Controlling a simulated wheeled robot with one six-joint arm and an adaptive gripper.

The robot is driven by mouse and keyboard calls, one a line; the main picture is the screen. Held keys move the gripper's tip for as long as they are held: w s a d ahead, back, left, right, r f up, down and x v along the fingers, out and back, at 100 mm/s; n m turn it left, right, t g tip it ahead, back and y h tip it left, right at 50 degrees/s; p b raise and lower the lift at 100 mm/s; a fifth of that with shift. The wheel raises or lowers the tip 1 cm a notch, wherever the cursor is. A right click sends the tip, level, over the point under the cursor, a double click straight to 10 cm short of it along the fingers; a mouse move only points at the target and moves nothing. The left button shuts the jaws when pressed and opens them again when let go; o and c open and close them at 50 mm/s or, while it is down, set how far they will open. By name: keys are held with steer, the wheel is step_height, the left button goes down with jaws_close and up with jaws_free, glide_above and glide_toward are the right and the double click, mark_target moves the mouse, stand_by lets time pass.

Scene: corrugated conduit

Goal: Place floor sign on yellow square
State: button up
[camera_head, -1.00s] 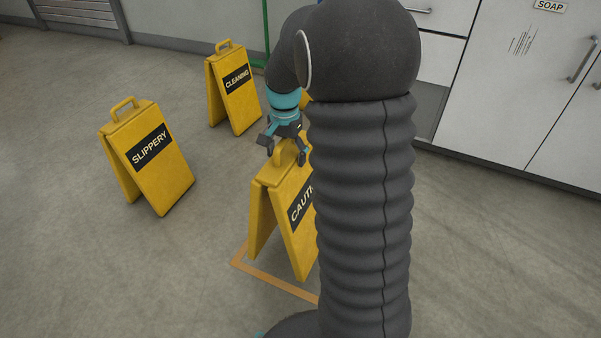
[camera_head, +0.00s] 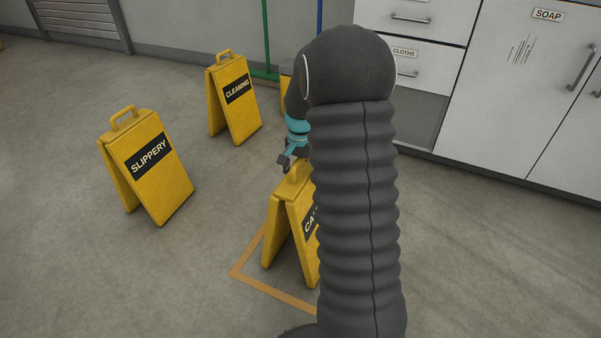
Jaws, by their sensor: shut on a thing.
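A yellow folding floor sign (camera_head: 281,225) with a black label reading "CA…" stands upright at the middle, partly hidden behind my arm. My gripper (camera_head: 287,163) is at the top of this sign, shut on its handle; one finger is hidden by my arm. An orange-yellow taped outline, the yellow square (camera_head: 262,287), lies on the floor around the sign's near and left sides. Its right part is hidden. The sign appears over the inside of the outline; I cannot tell whether its feet touch the floor.
A SLIPPERY sign (camera_head: 160,185) stands to the left and a CLEANING sign (camera_head: 226,112) behind it. Another yellow thing (camera_head: 287,95) shows partly behind my arm. White cabinets (camera_head: 510,80) line the back right. The floor in front of the SLIPPERY sign is clear.

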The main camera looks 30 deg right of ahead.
stand_by(0.3)
steer(key=o, duration=1.7)
steer(key=shift+f, duration=0.1)
step_height(320, 180, up, 12)
steer(key=shift+r+p, duration=0.1)
steer(key=shift+p, duration=0.8)
steer(key=s+a+r+n+t, duration=0.1)
steer(key=s+a+r+n, duration=0.2)
steer(key=s+a+r, duration=0.3)
steer(key=s+a+r+n+t, duration=0.2)
steer(key=s+a+r, duration=0.25)
steer(key=s, duration=0.35)
steer(key=s+a+f+n+t, duration=0.1)
steer(key=s+a+n, duration=0.1)
steer(key=s, duration=0.5)
steer(key=s+a+f+n+t, duration=0.1)
steer(key=s+a+n, duration=0.2)
steer(key=s, duration=0.4)
steer(key=shift+a+t, duration=0.3)
steer(key=shift+a, duration=0.25)
